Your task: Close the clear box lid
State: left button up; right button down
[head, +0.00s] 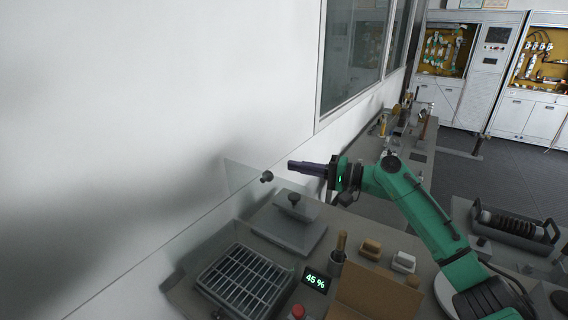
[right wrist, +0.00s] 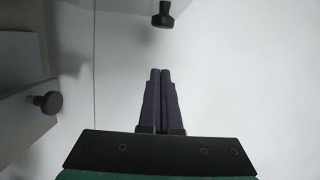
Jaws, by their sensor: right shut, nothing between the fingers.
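The clear box lid (head: 241,178) is a see-through panel, faint against the white wall and raised above the bench. A dark knob (head: 267,176) appears on it; a dark knob also shows at the top of the right wrist view (right wrist: 162,15). My right gripper (head: 291,165) comes in from the right at about the knob's height. Its dark fingers are together and empty, with a gap to the knob in the right wrist view (right wrist: 160,72). The lid's full outline and hinge are hard to make out. My left gripper is out of view.
A grey block with a black knob (head: 294,199) stands on a grey base below my right gripper. A wire rack (head: 244,281), a display reading 45 % (head: 315,281) and a cardboard box (head: 372,294) are nearer. The wall (head: 130,120) is close on the left.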

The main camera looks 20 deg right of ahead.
aim_at(267, 200)
pick_arm(q)
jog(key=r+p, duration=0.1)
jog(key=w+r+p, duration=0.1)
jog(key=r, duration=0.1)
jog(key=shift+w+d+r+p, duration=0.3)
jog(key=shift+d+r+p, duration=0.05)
jog(key=shift+p, duration=0.05)
pick_arm(e)
jog(key=a, duration=0.3)
jog(key=s+a, duration=0.1)
jog(key=shift+s+a+f, duration=0.1)
jog(key=shift+a+f, duration=0.15)
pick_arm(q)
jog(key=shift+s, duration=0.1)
